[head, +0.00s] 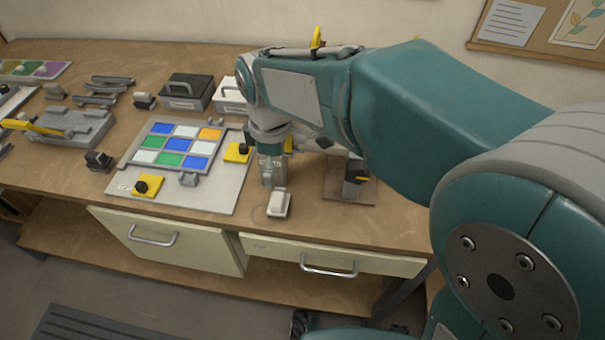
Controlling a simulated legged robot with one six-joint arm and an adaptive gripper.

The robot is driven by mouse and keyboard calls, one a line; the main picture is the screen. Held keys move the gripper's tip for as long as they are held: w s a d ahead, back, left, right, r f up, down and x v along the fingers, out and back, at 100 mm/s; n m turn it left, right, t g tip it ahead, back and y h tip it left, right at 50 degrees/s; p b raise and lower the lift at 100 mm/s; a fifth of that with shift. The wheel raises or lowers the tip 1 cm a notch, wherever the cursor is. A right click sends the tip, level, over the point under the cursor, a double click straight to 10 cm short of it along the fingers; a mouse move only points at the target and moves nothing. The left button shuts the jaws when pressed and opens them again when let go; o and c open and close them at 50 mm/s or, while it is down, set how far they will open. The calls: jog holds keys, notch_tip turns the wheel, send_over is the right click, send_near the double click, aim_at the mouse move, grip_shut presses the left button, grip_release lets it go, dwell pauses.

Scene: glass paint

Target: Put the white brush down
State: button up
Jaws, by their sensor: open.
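A small white block-like thing (279,204), which looks like the white brush, sits at the front of the wooden table, right of the glass panel board. My gripper (270,178) points down just behind it, low over the table. The gripper is open. Its fingers are small and partly hidden here, and I cannot tell whether they touch the white brush.
A grey board (205,190) with a grid of blue, green, white and orange panes and yellow clamps lies to the left. A small dark stand (350,188) is at the right. Drawers (320,255) are below the front edge.

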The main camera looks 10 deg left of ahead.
jog(key=s+d+r+m+t, duration=0.1)
jog(key=s+d+m+t, duration=0.1)
jog(key=d+m, duration=0.4)
jog(key=s+d+r+m+t, duration=0.2)
jog(key=s+d+m, duration=0.2)
jog(key=d, duration=0.8)
jog(key=s+d+r+m+t, duration=0.1)
jog(key=s+d+r+m, duration=0.1)
jog(key=s+d+m, duration=0.2)
jog(key=d+m, duration=0.3)
jog(key=d, duration=0.1)
jog(key=shift+d+r+m+t, duration=0.2)
jog(key=shift+d+m+t, duration=0.2)
jog(key=shift+s, duration=0.1)
